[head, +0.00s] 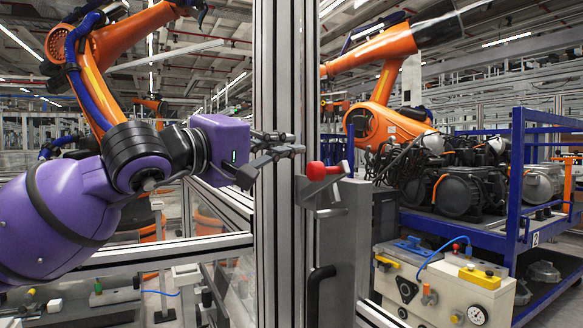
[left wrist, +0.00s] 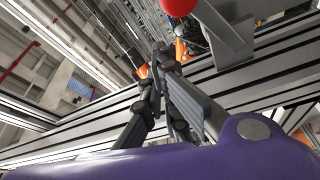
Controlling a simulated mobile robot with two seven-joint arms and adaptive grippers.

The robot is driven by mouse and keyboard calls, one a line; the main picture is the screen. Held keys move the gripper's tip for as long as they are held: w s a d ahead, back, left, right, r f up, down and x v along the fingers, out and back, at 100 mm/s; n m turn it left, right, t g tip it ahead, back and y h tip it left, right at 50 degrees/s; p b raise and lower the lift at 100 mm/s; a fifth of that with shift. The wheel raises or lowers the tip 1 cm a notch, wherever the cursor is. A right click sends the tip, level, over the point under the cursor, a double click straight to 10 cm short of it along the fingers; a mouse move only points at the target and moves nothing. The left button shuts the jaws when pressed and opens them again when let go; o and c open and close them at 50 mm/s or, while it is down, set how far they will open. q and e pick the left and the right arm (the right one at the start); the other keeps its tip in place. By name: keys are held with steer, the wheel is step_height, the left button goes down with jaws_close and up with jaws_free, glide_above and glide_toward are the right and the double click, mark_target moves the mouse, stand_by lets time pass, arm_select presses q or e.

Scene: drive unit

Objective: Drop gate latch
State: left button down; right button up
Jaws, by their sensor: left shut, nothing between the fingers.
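The gate latch (head: 318,190) is a grey metal bracket with a red knob (head: 323,171) on top, fixed beside the tall aluminium post. The red knob also shows at the top of the left wrist view (left wrist: 180,6), with the grey bracket (left wrist: 228,35) to its right. My left gripper (head: 300,149) reaches in from the left, in front of the post. Its fingers are shut and empty, to the left of and a little above the red knob, apart from it in the picture. In the left wrist view the fingertips (left wrist: 163,58) lie below the knob. My right gripper is not in view.
The aluminium post (head: 272,250) stands upright in the middle, with fence rails to its left. A black handle (head: 318,290) sits below the latch. A control box (head: 445,285) and a blue rack (head: 515,190) of drive units stand right. Orange robot arms (head: 385,75) are behind.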

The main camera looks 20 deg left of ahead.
arm_select(q)
steer(key=s+d+f+m+h+b, duration=0.2)
steer(key=f+m+b, duration=0.5)
steer(key=b, duration=0.5)
steer(key=shift+s+d+t+h+b, duration=0.35)
steer(key=shift+s+d, duration=0.3)
steer(key=shift+d, duration=0.25)
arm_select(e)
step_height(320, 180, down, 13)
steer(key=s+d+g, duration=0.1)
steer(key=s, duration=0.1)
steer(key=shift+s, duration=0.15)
arm_select(q)
steer(key=shift+f, duration=0.1)
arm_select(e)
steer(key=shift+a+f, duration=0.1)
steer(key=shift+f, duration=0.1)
